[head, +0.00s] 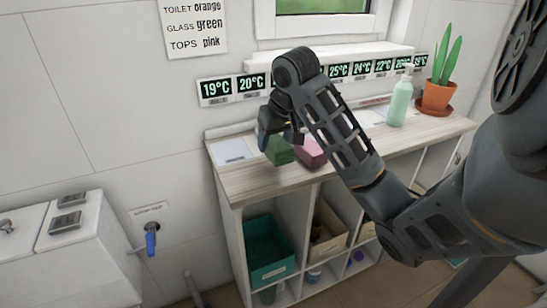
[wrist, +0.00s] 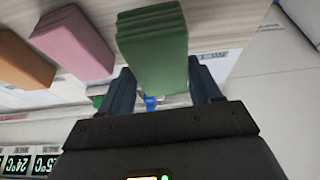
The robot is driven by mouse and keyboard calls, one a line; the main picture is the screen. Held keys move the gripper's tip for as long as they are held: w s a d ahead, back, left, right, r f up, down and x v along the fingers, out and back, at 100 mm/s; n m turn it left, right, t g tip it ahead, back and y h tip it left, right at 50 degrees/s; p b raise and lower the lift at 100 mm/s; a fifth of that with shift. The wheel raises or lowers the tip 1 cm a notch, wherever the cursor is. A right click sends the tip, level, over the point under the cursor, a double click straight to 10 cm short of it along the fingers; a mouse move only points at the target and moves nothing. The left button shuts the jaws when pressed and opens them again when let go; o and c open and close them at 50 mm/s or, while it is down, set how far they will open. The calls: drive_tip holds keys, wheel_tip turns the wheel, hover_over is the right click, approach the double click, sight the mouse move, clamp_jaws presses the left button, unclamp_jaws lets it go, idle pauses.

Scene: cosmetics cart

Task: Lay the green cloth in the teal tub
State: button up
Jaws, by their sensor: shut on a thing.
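The green cloth (head: 279,152) is a folded block at the left part of the wooden counter. It also shows in the wrist view (wrist: 152,45). My gripper (head: 280,138) comes down on it from above, and in the wrist view its two blue-grey fingers (wrist: 163,84) are on either side of the near end of the cloth, shut on it. I cannot tell whether the cloth still touches the counter. The teal tub (head: 272,272) sits in the upper left compartment under the counter, with a pale label on its front and its top open.
A pink cloth (head: 310,153) lies just right of the green one; the wrist view also shows an orange cloth (wrist: 22,62). A pump bottle (head: 400,103) and potted plant (head: 437,96) stand farther right. A brown box (head: 328,244) fills the compartment beside the tub. The counter (head: 245,186) overhangs the compartments.

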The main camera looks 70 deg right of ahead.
sight(276, 142)
drive_tip(key=shift+w+a+f, duration=0.2)
drive_tip(key=shift+f, duration=0.2)
wheel_tip(276, 142, down, 2)
drive_tip(key=shift+f+b, duration=0.15)
drive_tip(key=shift+b, duration=0.55)
drive_tip(key=shift+f+p, duration=0.3)
drive_tip(key=shift+f, duration=0.15)
drive_tip(key=o, duration=0.9)
drive_tip(key=shift+o, duration=0.2)
drive_tip(key=shift+f, duration=0.2)
drive_tip(key=p+v, duration=0.1)
drive_tip(key=v, duration=0.1)
drive_tip(key=p+v, duration=0.1)
drive_tip(key=v, duration=0.1)
drive_tip(key=p+v, duration=0.1)
drive_tip(key=v, duration=0.1)
drive_tip(key=shift+d+r, duration=0.2)
drive_tip(key=shift+r, duration=0.1)
drive_tip(key=shift+s+a+r+p, duration=0.1)
drive_tip(key=shift+r+p, duration=0.2)
drive_tip(key=shift+p, duration=0.1)
drive_tip(key=shift+s+a+r+p, duration=0.1)
drive_tip(key=shift+a+r+p, duration=0.05)
drive_tip(key=shift+r+p, duration=0.2)
